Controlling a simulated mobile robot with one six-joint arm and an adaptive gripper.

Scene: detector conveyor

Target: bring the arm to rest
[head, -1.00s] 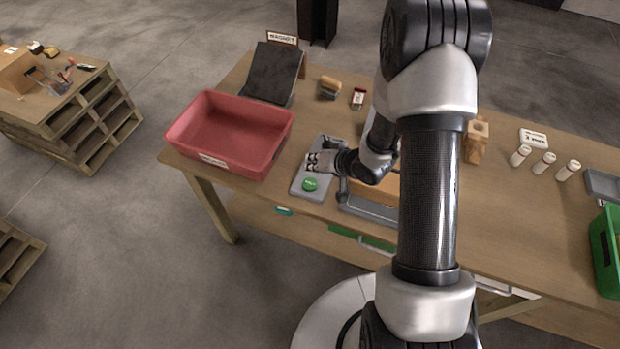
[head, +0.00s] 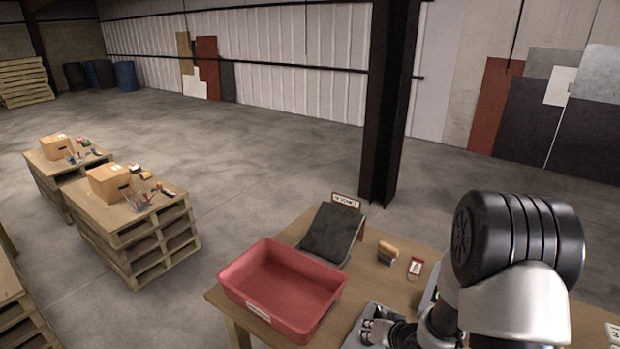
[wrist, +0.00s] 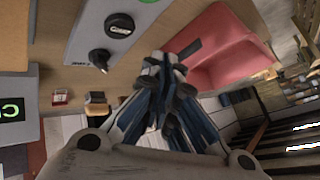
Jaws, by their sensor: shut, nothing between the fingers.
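My gripper (head: 376,334) is at the bottom edge of the head view, to the right of the red bin, over a grey control panel (head: 356,340) on the table. In the wrist view my gripper (wrist: 165,66) has its blue-and-grey fingers drawn together with nothing between them. My arm runs from the gripper to the lower right of the head view, where a white and black joint fills the corner. The rest of the arm is out of view.
A red bin (head: 240,283) stands on the wooden table (head: 393,287). Behind it are a dark sloped board (head: 328,232), a brush (head: 388,252) and a small red-and-white item (head: 415,267). A dark steel column (head: 388,110) rises beyond. The floor to the left has pallet stacks (head: 150,255).

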